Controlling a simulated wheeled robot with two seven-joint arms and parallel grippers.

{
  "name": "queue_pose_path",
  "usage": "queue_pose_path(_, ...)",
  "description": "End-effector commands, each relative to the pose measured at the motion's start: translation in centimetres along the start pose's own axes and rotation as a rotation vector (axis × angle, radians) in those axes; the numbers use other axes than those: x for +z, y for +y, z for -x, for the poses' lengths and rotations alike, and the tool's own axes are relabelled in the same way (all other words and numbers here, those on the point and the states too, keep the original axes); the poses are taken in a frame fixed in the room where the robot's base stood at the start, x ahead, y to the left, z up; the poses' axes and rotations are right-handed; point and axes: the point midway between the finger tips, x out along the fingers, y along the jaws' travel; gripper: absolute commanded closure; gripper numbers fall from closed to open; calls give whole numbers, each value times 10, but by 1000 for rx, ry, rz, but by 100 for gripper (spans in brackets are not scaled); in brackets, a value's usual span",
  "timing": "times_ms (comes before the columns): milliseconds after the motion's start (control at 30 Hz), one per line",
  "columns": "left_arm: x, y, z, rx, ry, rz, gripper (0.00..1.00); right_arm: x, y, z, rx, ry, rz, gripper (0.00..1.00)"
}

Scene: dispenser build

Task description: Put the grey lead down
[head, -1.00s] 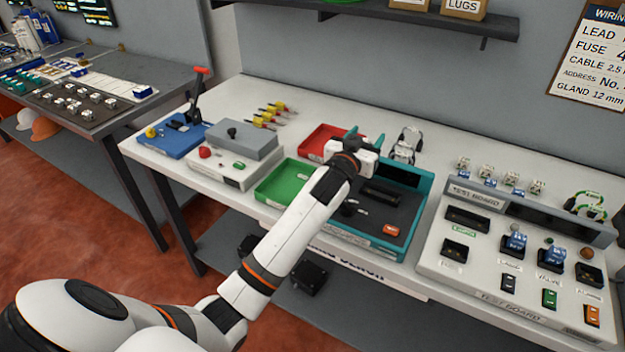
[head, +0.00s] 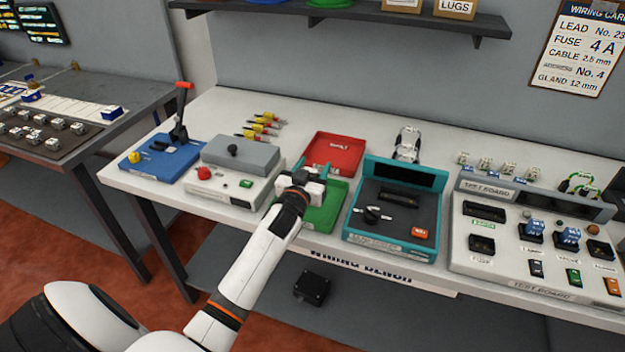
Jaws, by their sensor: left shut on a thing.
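My left gripper (head: 304,177) is over the green tray (head: 322,217), near its back edge and just in front of the red tray (head: 333,150). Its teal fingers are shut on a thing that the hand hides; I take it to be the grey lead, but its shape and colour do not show. I cannot tell whether it touches the tray. My right gripper is not in view.
A teal tester (head: 393,245) stands right of the green tray, with a pale coil (head: 407,144) behind it. A grey-and-white box (head: 238,155) and a blue lever press (head: 160,160) stand left. The test board (head: 530,250) is at right.

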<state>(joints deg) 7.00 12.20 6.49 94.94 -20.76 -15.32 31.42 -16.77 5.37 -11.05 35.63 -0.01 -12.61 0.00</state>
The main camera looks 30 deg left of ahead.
Motion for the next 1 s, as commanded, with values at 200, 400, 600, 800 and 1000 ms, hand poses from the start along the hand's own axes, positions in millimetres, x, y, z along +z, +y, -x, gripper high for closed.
queue_pose_path(200, -31, -1, 0, 0, 3, 2, 73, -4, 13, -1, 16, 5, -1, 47)
queue_pose_path(400, -33, 0, 0, 0, 1, 0, 73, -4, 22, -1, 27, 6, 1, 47)
queue_pose_path(600, -37, 0, 0, 0, 1, 0, 73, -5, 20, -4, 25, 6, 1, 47)
queue_pose_path(800, -36, 0, 0, 0, 2, 0, 24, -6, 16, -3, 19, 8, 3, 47)
queue_pose_path(1000, -35, 0, 0, 0, 2, 0, 24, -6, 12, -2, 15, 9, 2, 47)
